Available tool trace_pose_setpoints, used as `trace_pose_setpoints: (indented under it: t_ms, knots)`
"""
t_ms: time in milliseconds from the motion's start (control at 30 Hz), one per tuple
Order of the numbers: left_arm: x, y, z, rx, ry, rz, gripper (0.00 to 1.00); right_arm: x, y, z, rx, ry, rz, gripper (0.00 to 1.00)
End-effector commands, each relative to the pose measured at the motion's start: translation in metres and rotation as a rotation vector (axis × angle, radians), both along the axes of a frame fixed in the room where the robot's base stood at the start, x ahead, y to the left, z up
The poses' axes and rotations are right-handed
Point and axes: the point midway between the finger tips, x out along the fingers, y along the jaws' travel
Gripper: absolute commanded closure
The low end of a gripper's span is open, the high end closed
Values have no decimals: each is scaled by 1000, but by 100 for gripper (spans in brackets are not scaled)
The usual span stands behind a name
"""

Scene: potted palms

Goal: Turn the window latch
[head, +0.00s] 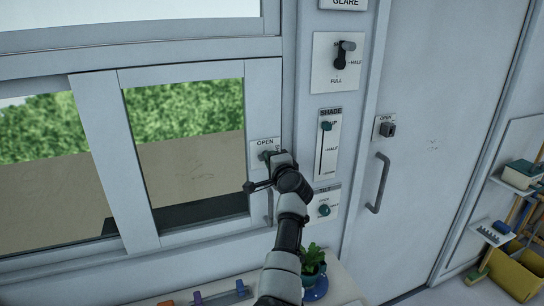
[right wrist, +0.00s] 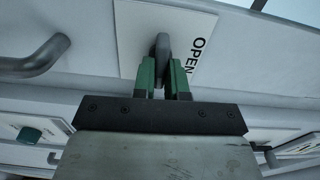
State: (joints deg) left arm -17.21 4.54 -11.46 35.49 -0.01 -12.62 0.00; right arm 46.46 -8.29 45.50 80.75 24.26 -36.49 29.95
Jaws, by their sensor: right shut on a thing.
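The window latch is a small grey lever on a white plate (head: 262,143) marked OPEN, on the right frame of the sliding window. In the right wrist view the grey lever (right wrist: 162,45) stands between the green fingers of my right gripper (right wrist: 164,72), which is shut on it. The plate (right wrist: 140,25) shows behind it. In the head view my right gripper (head: 268,158) is at the latch and hides most of the lever. My left gripper is not in view.
A grey window handle (head: 269,207) is just below the latch. To the right are the shade slider (head: 326,126), the tilt knob (head: 324,210), and a door with its own latch (head: 388,130) and handle (head: 378,184). A potted plant (head: 312,258) stands below.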

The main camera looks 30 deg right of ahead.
Motion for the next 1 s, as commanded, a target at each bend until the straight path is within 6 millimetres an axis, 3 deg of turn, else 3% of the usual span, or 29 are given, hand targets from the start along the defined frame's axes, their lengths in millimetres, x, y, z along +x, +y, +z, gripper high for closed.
trace_pose_setpoints:
  t_ms: [667,700,867,1000]
  knots:
    - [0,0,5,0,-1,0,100,0,0,1,67,-19,0,100]
    - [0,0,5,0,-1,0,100,0,0,1,67,-19,0,86]
    - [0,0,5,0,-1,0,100,0,0,1,65,-19,0,62]
    - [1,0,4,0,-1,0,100,0,0,0,65,-18,0,62]
